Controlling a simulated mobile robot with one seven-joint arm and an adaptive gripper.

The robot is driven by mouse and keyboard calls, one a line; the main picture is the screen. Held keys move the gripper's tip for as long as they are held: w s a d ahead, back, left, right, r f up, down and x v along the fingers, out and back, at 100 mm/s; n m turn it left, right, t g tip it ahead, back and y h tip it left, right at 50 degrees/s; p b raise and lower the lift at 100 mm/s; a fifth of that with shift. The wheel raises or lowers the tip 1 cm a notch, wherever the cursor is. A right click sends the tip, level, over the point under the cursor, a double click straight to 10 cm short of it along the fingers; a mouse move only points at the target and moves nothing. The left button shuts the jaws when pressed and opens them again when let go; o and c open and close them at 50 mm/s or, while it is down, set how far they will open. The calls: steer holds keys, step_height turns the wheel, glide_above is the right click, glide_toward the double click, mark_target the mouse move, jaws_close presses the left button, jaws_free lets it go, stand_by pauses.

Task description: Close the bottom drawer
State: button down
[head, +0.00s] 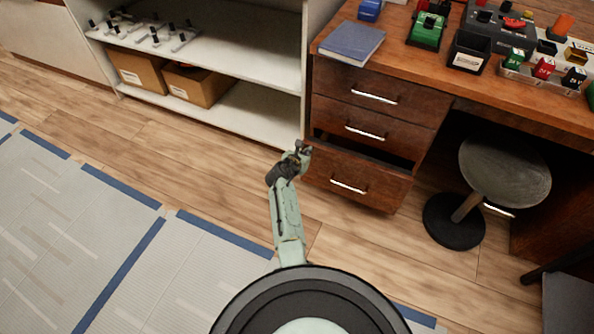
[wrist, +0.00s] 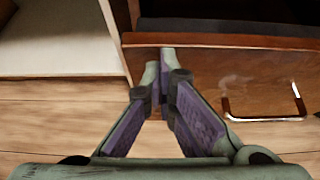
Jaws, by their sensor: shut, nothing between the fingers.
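The bottom drawer (head: 356,183) of the wooden desk stands partly pulled out, with a dark gap above its front. Its silver handle (head: 348,187) sits in the middle of the front. In the wrist view the drawer front (wrist: 205,62) lies just beyond my fingers, with the handle (wrist: 263,118) to their right. My gripper (head: 304,149) is shut and empty, at the upper left corner of the drawer front. In the wrist view the fingertips (wrist: 167,52) overlap the left part of the front; I cannot tell whether they touch it.
The two drawers above (head: 367,128) look shut. A white shelf unit (head: 262,107) with cardboard boxes stands to the left. A round stool (head: 503,170) stands right of the drawers. Wooden floor in front of the drawer is clear apart from my arm.

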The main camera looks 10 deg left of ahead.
steer(key=w+d+b, duration=0.2)
steer(key=w+b, duration=0.1)
steer(key=w, duration=0.5)
steer(key=shift+w+d+r+b, duration=0.2)
steer(key=shift+w+d+b, duration=0.05)
steer(key=shift+d+b, duration=0.1)
